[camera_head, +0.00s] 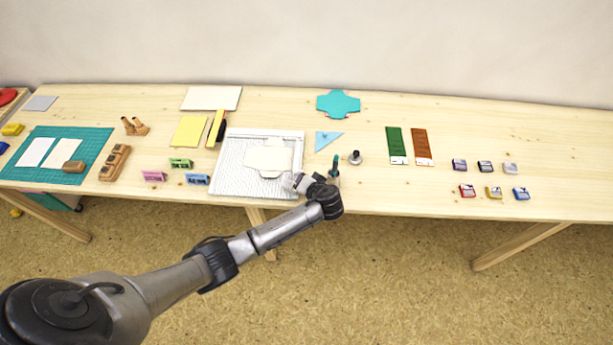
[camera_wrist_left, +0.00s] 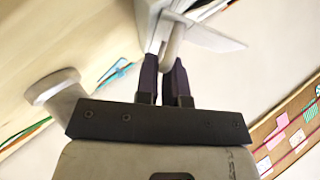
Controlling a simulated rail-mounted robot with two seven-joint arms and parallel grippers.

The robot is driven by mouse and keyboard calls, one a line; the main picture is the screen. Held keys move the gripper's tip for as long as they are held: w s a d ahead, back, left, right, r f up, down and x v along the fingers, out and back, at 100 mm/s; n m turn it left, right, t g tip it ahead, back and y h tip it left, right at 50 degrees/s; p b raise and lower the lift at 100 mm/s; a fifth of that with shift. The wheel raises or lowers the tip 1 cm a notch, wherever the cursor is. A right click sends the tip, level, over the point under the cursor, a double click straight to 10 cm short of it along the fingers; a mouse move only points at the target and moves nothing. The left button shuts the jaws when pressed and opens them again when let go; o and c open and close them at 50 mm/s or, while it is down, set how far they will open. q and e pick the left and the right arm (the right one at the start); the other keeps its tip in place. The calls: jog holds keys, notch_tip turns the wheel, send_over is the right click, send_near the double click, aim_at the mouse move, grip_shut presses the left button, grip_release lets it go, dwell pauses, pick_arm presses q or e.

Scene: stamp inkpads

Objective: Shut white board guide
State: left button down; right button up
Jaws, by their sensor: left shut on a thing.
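The white board (camera_head: 225,180) lies flat on the table, with a gridded face and a pale, cut paper sheet (camera_head: 268,157) on it. My left gripper (camera_head: 295,182) is at the board's front right corner. In the left wrist view my left gripper (camera_wrist_left: 163,68) has its two dark fingers close together on a white piece (camera_wrist_left: 168,35), which looks like the board's guide. The wrist hides most of that corner in the head view, so the guide's position is hard to tell. My right gripper is not in view.
A teal upright tool (camera_head: 335,168) and a grey knobbed stamp (camera_head: 355,157) stand just right of my left gripper. A blue triangle (camera_head: 327,140) lies behind them. The table's front edge runs close below.

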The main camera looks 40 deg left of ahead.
aim_at(294, 176)
pick_arm(q)
jog(key=n+h+p, duration=0.1)
jog(key=p, duration=0.1)
jog(key=s+a+r+n+t+h+p, duration=0.1)
jog(key=h+p, duration=0.1)
jog(key=shift+a+t, duration=0.15)
jog(key=shift+t, duration=0.15)
jog(key=n+h+p, duration=0.1)
jog(key=s+a+t+h+p, duration=0.1)
jog(key=shift+a+n+t+h+p, duration=0.15)
jog(key=shift+n+t+h+p, duration=0.15)
jog(key=shift+n+p, duration=0.1)
jog(key=shift+s+a+f+n+t+h+p, duration=0.15)
jog(key=shift+s+a+n+t+h+p, duration=0.1)
jog(key=shift+a+n+t+h+p, duration=0.25)
jog(key=shift+d+f+h, duration=0.1)
jog(key=shift+d+h, duration=0.05)
jog(key=shift+h, duration=0.15)
jog(key=c, duration=1.2)
grip_release()
